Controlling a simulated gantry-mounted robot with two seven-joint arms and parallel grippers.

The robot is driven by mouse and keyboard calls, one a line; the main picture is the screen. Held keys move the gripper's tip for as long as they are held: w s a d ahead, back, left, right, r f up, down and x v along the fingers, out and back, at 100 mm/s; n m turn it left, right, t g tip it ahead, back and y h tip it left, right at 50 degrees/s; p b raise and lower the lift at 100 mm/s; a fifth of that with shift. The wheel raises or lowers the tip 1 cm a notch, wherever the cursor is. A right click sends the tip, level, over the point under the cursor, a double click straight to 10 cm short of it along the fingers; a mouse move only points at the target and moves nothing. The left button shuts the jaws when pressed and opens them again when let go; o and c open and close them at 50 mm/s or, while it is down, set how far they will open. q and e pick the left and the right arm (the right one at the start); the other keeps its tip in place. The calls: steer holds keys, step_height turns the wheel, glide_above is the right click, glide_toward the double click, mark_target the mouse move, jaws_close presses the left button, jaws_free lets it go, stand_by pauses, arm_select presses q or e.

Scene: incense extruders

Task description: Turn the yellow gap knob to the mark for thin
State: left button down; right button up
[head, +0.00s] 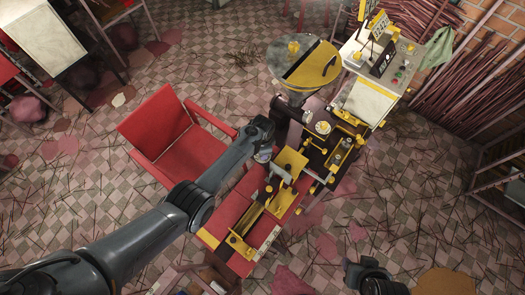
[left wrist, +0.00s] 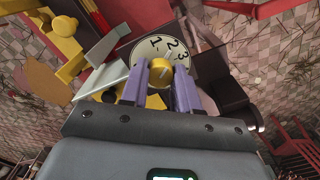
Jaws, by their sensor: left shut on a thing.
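The yellow gap knob (left wrist: 160,69) sits in front of a round pale dial (left wrist: 148,47) marked 1, 2 and 3 in the left wrist view. My left gripper (left wrist: 161,78) is shut on the knob, with one purple finger on each side of it. In the head view my left gripper (head: 264,152) is at the yellow and dark extruder machine (head: 290,163), and the knob is hidden there. No mark worded thin can be read. My right arm shows only in part at the bottom edge of the head view, and its gripper fingers are not visible.
A red chair (head: 165,130) stands left of the machine. A yellow-lidded hopper (head: 305,68) and a cluttered side table (head: 385,70) are behind it. Bundles of red sticks (head: 445,85) lean at the right. The patterned floor at lower right is mostly free.

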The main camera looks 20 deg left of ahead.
arm_select(q)
steer(key=c, duration=0.8)
jaws_free()
step_height(320, 180, up, 11)
steer(key=shift+f+p, duration=0.1)
steer(key=shift+p, duration=0.3)
